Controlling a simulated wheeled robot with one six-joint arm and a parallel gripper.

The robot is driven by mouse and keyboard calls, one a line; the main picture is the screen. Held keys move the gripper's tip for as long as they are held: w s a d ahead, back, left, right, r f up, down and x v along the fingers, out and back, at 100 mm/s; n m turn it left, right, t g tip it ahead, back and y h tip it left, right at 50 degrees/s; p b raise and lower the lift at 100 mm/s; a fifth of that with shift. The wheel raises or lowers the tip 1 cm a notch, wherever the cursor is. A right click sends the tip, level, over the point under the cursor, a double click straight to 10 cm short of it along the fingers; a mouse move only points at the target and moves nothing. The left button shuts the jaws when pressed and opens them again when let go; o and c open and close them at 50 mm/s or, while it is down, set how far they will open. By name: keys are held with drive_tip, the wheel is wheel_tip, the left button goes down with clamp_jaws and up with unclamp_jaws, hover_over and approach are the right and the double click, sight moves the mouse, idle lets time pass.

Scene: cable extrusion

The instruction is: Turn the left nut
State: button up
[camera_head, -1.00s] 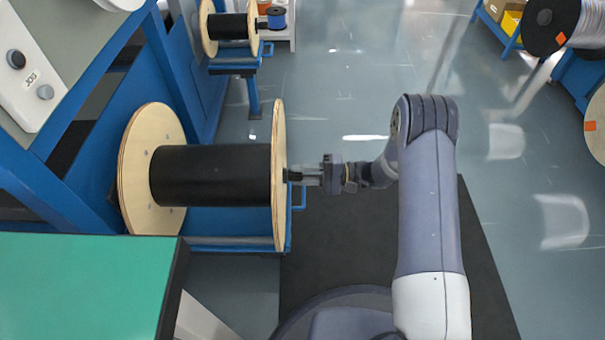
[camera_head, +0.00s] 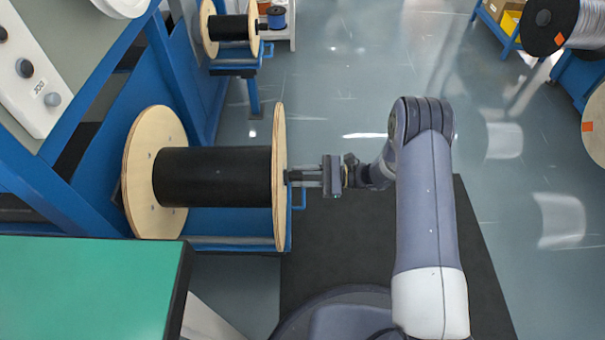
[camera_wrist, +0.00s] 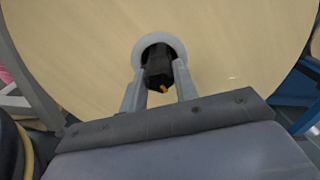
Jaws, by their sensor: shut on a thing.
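The black nut (camera_wrist: 158,68) sits at the centre of the spool's near wooden flange (camera_wrist: 75,50) in the wrist view, inside a grey ring, with a small yellow mark at its end. My gripper (camera_wrist: 160,82) has one finger on each side of the nut and is shut on it. In the head view my gripper (camera_head: 305,178) reaches left to the centre of the right flange (camera_head: 279,220) of a large spool wound with black cable (camera_head: 215,176). The nut is mostly hidden there by the fingers.
A green-topped table (camera_head: 85,290) stands at the lower left. A blue machine frame (camera_head: 190,75) with a control panel (camera_head: 35,80) stands behind the spool. A second spool (camera_head: 229,27) stands farther back.

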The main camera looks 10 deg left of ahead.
drive_tip(key=shift+s+m+p, duration=0.1)
drive_tip(key=shift+m+p, duration=2.65)
drive_tip(key=shift+m, duration=13.15)
drive_tip(key=o, duration=1)
drive_tip(key=shift+c, duration=0.2)
drive_tip(key=shift+d+r, duration=0.1)
